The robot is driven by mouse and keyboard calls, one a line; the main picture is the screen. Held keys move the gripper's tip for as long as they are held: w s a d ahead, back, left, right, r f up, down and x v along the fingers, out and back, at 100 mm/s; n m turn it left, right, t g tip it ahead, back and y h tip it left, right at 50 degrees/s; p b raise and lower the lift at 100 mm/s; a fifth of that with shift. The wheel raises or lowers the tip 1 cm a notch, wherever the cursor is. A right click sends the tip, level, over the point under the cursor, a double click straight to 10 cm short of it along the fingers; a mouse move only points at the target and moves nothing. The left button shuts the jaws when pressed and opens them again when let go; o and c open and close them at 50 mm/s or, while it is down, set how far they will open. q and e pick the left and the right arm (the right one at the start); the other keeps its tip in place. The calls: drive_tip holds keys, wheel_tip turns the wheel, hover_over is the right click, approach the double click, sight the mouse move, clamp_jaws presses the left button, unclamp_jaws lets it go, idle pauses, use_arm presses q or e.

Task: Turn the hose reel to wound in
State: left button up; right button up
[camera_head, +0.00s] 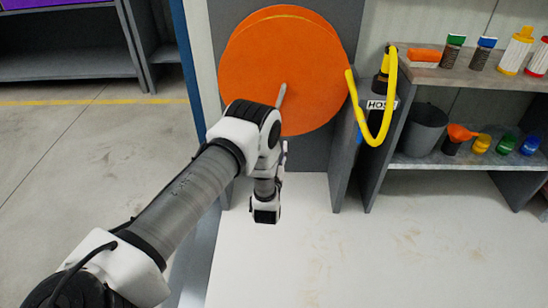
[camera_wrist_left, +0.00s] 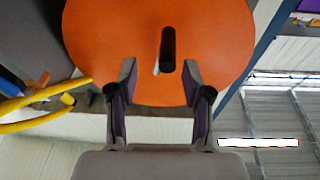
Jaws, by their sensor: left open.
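The hose reel (camera_head: 262,62) is a large orange disc on a grey upright panel in the head view. It also fills the top of the left wrist view (camera_wrist_left: 110,35). A short peg-like handle (camera_head: 281,95) stands out from its face, low and right of centre. In the left wrist view the handle (camera_wrist_left: 168,48) looks dark. My left gripper (camera_wrist_left: 158,75) is open, its two fingers pointing toward the reel. The handle appears in line with the gap between the fingertips; contact cannot be told. In the head view my left arm mostly hides this gripper. My right gripper is not in view.
Another shelf (camera_head: 75,66) stands at the far left. The white surface (camera_head: 400,255) in front is clear.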

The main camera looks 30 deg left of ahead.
use_arm(q)
drive_tip(key=shift+n+t+y, duration=0.3)
drive_tip(key=shift+t+y, duration=0.2)
drive_tip(key=shift+y, duration=0.4)
drive_tip(key=b+x, duration=0.1)
drive_tip(key=x, duration=0.1)
drive_tip(key=b+x, duration=0.1)
drive_tip(key=x, duration=0.2)
drive_tip(key=b+x, duration=0.2)
drive_tip(key=shift+w+a+f, duration=0.1)
drive_tip(key=shift+w+a, duration=0.15)
drive_tip(key=shift+a, duration=0.3)
drive_tip(key=shift+w+a+r, duration=0.2)
drive_tip(key=shift+w+r, duration=0.1)
drive_tip(key=shift+w, duration=0.05)
clamp_jaws()
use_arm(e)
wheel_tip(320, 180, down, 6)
